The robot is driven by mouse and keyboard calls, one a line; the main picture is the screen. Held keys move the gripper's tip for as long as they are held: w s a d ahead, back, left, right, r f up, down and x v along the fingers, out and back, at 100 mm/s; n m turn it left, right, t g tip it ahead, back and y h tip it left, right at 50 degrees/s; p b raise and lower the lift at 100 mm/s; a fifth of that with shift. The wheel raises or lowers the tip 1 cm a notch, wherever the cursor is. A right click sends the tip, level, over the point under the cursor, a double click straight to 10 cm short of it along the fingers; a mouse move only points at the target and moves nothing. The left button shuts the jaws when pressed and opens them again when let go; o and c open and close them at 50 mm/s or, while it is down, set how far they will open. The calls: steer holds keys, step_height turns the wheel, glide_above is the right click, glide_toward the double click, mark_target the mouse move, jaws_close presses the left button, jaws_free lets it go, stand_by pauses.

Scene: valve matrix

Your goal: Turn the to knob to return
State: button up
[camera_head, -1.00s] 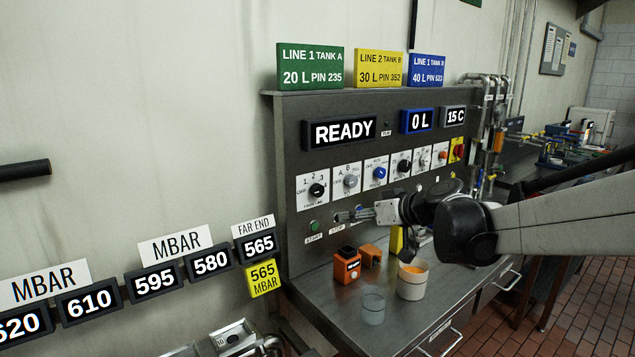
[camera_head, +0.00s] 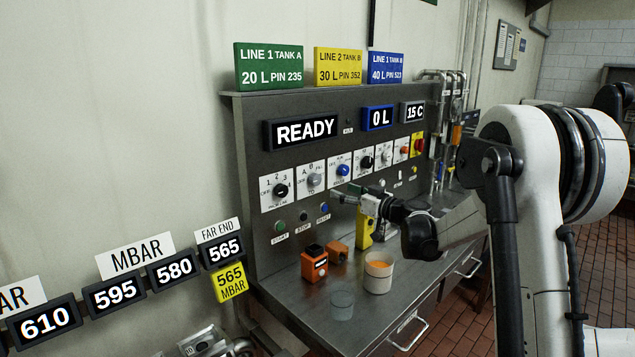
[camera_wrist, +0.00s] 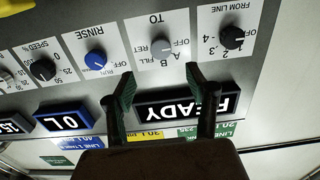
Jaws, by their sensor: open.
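The TO knob (camera_head: 313,180) is a grey dial on a white plate, second from the left in the panel's knob row. In the upside-down wrist view the TO knob (camera_wrist: 160,47) shows beyond and between my fingertips, with OFF, A, B and FILL marks around it. My gripper (camera_head: 337,196) is open and empty in front of the panel, below and right of the TO knob in the head view. In the wrist view my gripper (camera_wrist: 161,84) has its two dark fingers spread, apart from the knob.
The black FROM LINE knob (camera_wrist: 232,37) and blue RINSE knob (camera_wrist: 96,60) flank it. A READY display (camera_head: 305,131) is above. Push buttons (camera_head: 303,215) are below. On the bench stand an orange box (camera_head: 314,265), a white cup (camera_head: 378,275) and a clear cup (camera_head: 341,304).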

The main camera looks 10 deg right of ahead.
mark_target(318, 182)
steer(key=p+x, duration=0.1)
steer(key=x, duration=1.1)
steer(key=shift+w+a, duration=0.15)
steer(key=shift+w, duration=0.05)
steer(key=shift+c, duration=0.6)
steer(key=c, duration=1)
steer(key=shift+c, duration=0.2)
